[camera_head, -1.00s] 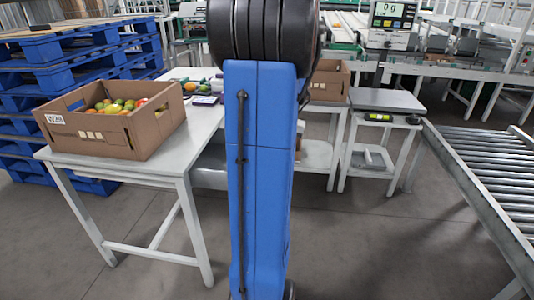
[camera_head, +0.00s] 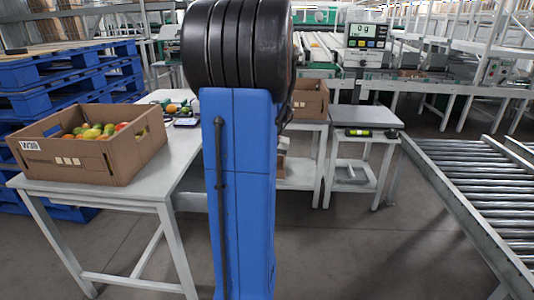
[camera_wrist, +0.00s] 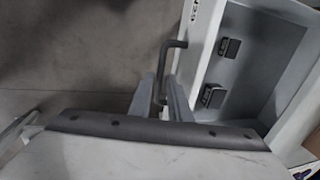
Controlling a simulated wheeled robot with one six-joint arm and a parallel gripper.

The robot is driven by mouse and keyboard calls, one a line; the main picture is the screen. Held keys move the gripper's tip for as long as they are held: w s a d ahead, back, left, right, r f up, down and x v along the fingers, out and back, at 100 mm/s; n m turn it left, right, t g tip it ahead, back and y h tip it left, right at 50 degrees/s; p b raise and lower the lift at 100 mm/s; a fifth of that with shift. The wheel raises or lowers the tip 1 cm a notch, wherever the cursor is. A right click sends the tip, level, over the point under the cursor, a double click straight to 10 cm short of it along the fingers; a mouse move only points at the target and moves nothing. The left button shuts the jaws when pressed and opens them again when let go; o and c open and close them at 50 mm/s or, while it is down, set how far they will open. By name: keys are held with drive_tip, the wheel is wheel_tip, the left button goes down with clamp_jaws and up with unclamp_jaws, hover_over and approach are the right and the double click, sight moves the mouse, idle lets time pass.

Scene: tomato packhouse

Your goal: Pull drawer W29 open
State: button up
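In the wrist view, a pale drawer (camera_wrist: 204,43) stands open, with its grey inside in sight. Its white front edge carries a small dark label that I cannot read for sure. A dark bent bar handle (camera_wrist: 173,44) sticks out from the front. My gripper (camera_wrist: 161,82) has one finger on each side of the handle's bar and looks shut on it. Two small black items (camera_wrist: 212,96) are inside the drawer. In the head view my own arm fills the middle, and neither drawer nor gripper shows.
A scale (camera_head: 375,117) and a roller conveyor (camera_head: 430,185) are at right. Grey floor is clear between.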

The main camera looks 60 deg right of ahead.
drive_tip(key=s+d+r, duration=0.1)
drive_tip(key=s+r, duration=0.2)
drive_tip(key=r, duration=1.3)
drive_tip(key=shift+d, duration=0.15)
drive_tip(key=shift+r, duration=0.1)
